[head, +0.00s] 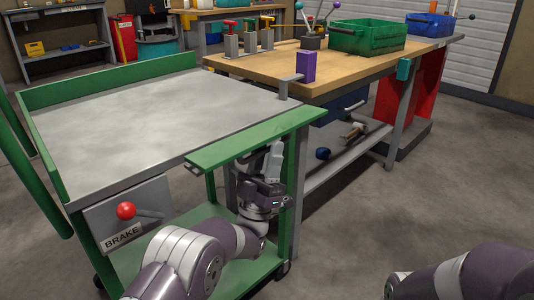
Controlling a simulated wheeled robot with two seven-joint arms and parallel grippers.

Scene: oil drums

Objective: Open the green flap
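The green flap (255,142) is a long flat green panel along the near right edge of a grey-topped cart (150,115). It looks roughly level, sticking out beside the top. My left arm reaches in from the bottom, and my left gripper (268,160) is just under the flap, pointing upward. The flap and the cart frame partly hide its fingers, so I cannot tell their opening or whether they touch the flap. My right arm shows at the bottom right; its gripper is out of view.
A red brake knob (126,211) is on the cart's front. A wooden workbench (310,75) stands close behind the flap, with a purple block (306,66) on its near corner and a green crate (367,37). The floor at right is clear.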

